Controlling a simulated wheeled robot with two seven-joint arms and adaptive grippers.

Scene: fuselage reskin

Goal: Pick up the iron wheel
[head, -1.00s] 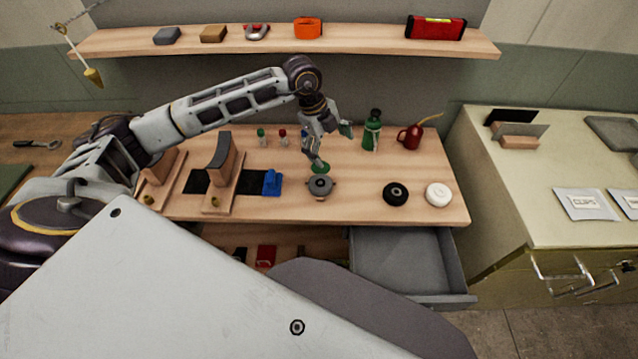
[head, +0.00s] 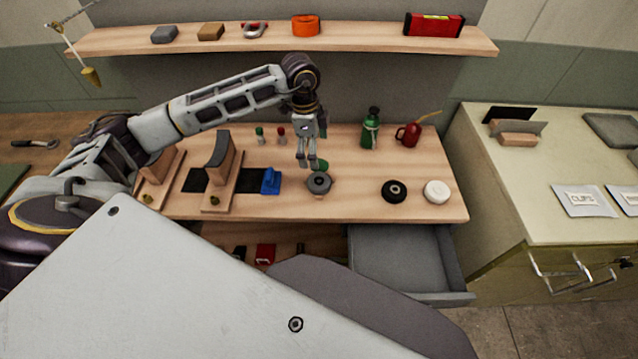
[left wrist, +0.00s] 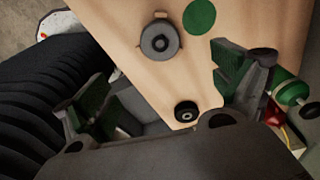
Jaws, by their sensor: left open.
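A grey, metal-looking wheel (head: 319,183) with a raised hub and small tabs at its sides sits on the wooden bench, near its front edge. It also shows near the top of the left wrist view (left wrist: 160,40). A black wheel (head: 394,191) and a white wheel (head: 437,193) lie farther right. My left gripper (head: 307,164) is above the bench, just behind and slightly left of the grey wheel. Its fingers (left wrist: 165,92) are spread apart with nothing between them in the left wrist view. My right gripper is not in view.
A green disc (head: 319,165) lies just behind the grey wheel. A green bottle (head: 371,130) and a red oil can (head: 409,134) stand at the back right. A blue tool (head: 271,181) and a curved block (head: 222,160) are to the left. A grey drawer (head: 405,260) is open below.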

